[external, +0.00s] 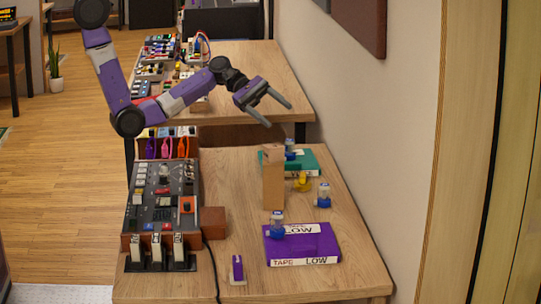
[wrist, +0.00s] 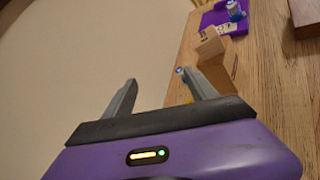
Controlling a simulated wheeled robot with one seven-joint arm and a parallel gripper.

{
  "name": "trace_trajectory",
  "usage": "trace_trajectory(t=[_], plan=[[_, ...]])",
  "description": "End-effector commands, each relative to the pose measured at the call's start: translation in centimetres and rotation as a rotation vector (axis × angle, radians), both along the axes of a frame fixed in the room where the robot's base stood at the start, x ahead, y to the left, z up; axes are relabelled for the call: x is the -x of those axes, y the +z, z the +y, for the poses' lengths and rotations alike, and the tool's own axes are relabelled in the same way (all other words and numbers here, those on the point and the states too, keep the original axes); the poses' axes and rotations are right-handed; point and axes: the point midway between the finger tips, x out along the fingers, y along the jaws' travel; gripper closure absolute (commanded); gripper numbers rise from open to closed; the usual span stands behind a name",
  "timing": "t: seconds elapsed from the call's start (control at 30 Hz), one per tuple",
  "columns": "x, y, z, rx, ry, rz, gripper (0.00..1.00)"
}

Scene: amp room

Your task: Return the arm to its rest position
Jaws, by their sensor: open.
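My arm (external: 116,88) is purple and grey and reaches from the upper left over the near table. My gripper (external: 279,113) is at its end, above the far part of that table. It is open, with its two grey fingers apart and nothing between them. In the wrist view my gripper (wrist: 160,95) also shows its fingers apart, with the wall and the table edge beyond. A tall wooden block (external: 273,180) stands upright below the gripper, apart from it.
On the near table (external: 225,175) stand a mixer console (external: 162,195), a purple tape box (external: 305,248) with a small blue-and-clear bottle on it, a teal box (external: 306,163), a yellow item (external: 302,183) and another bottle (external: 323,197). A wall (external: 400,130) runs along the right.

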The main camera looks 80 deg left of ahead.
Motion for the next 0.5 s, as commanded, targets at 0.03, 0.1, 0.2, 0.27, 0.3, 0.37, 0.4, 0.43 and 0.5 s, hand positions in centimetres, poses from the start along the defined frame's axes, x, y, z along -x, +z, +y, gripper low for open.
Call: trace_trajectory(t=[0.03,0.1,0.2,0.27,0.3,0.37,0.4,0.43,0.5], plan=[[-0.6,-0.1,1.0,-0.075,0.041,-0.085,0.33],[-1.2,-0.7,2.5,-0.204,0.099,-0.205,0.33],[-0.7,-1.9,4.7,-0.427,0.171,-0.36,0.33],[0.2,-2.7,5.9,-0.582,0.205,-0.445,0.33],[1.1,-3.1,6.7,-0.687,0.222,-0.497,0.33],[2.7,-3.6,7.7,-0.845,0.238,-0.565,0.33],[3.9,-3.9,8.3,-0.947,0.242,-0.605,0.33],[4.9,-4.0,8.7,-1.025,0.244,-0.635,0.33],[7.3,-4.1,9.3,-1.196,0.235,-0.694,0.33]])
